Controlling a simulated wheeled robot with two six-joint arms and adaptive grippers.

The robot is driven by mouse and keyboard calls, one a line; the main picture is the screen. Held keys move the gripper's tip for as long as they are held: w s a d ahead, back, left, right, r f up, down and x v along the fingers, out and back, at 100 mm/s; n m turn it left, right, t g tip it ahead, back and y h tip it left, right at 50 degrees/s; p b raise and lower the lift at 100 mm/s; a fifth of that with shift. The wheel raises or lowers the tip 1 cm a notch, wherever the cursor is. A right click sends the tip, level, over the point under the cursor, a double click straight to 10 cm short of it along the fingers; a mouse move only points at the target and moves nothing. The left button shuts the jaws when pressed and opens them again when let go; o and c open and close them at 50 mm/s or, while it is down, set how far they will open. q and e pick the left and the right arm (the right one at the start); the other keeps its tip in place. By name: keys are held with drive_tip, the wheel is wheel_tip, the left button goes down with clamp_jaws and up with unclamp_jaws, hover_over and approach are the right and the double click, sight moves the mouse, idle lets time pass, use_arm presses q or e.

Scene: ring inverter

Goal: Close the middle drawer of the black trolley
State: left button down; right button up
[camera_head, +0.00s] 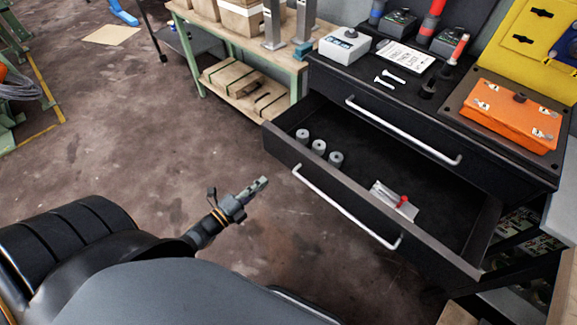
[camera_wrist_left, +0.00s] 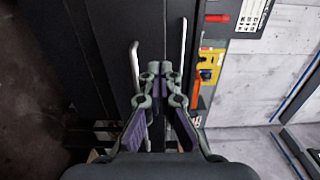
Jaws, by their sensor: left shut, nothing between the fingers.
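The black trolley (camera_head: 488,172) stands at the right in the head view. Its middle drawer (camera_head: 283,147) is pulled well out and shows its inside. A silver bar handle (camera_head: 345,207) runs along the drawer's front. Inside lie several grey cylinders (camera_head: 319,148) and a white piece with a red part (camera_head: 395,201). My left gripper (camera_head: 262,183) is shut and empty, left of the drawer front and apart from it. In the left wrist view its fingertips (camera_wrist_left: 160,70) meet, with two silver handles (camera_wrist_left: 135,66) beyond them. My right gripper is not in view.
The top drawer, with its own silver handle (camera_head: 403,131), is shut. On the trolley top are an orange box (camera_head: 512,116), a grey-white box (camera_head: 344,46) and tools. A wooden bench (camera_head: 235,38) with boxes stands behind. The floor (camera_head: 150,130) left of the drawer is clear.

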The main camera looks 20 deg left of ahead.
use_arm(q)
approach(297, 152)
drive_tip(key=x, duration=0.5)
drive_tip(key=shift+w+d+r, duration=0.1)
drive_tip(key=shift+w+d, duration=0.05)
drive_tip(key=shift+w, duration=0.25)
drive_tip(key=shift+w+d, duration=0.2)
drive_tip(key=shift+w, duration=0.3)
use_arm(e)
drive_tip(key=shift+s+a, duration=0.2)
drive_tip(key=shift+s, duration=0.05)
